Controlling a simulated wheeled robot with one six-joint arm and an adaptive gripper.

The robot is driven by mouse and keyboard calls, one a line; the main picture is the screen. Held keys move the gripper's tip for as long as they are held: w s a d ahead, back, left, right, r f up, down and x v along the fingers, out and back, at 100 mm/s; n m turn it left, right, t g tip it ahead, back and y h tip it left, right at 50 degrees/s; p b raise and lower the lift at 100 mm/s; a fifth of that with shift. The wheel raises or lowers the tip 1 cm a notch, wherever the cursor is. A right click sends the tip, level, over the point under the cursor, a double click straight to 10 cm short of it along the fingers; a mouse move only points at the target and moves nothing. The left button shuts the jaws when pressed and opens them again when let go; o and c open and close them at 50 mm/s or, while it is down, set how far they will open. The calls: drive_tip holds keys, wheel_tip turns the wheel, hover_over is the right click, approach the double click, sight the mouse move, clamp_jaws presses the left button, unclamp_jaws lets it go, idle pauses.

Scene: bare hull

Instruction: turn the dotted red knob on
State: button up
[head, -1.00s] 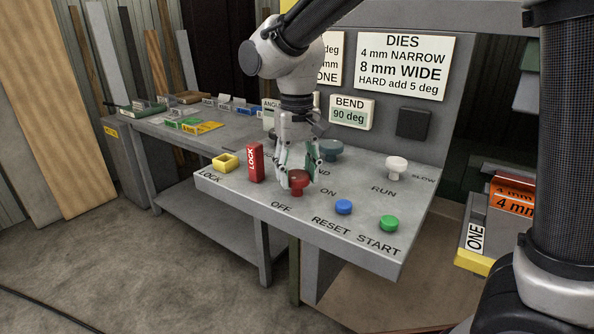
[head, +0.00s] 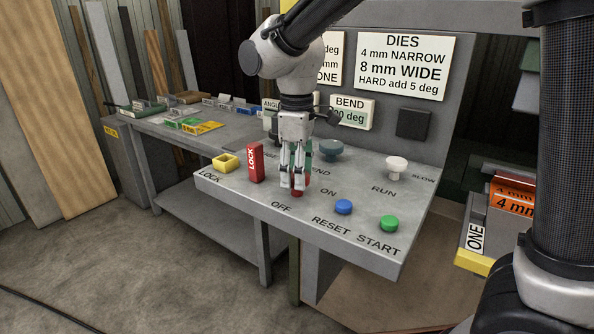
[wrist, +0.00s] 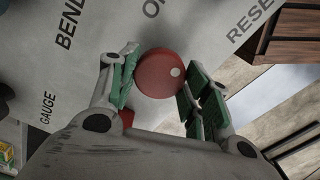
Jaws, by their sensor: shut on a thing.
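The dotted red knob (wrist: 157,74) sits between my finger pads in the wrist view, with its white dot at the right of its round face. In the head view the knob (head: 299,192) is mostly hidden behind my fingers, on the sloped grey panel (head: 240,190) between the OFF and ON labels. My gripper (head: 292,184) points down and is shut on the knob. In the wrist view my gripper (wrist: 158,88) has one green pad on each side of it.
A red LOCK block (head: 256,163) and a yellow socket (head: 227,162) stand left of the knob. A blue button (head: 344,207), a green button (head: 389,223) and a white knob (head: 397,166) are to its right. A grey-blue knob (head: 330,148) stands behind.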

drive_tip(key=n, duration=0.5)
idle(0.8)
drive_tip(key=o, duration=1.1)
drive_tip(key=shift+c, duration=0.2)
drive_tip(key=shift+r, duration=0.1)
wheel_tip(320, 180, up, 12)
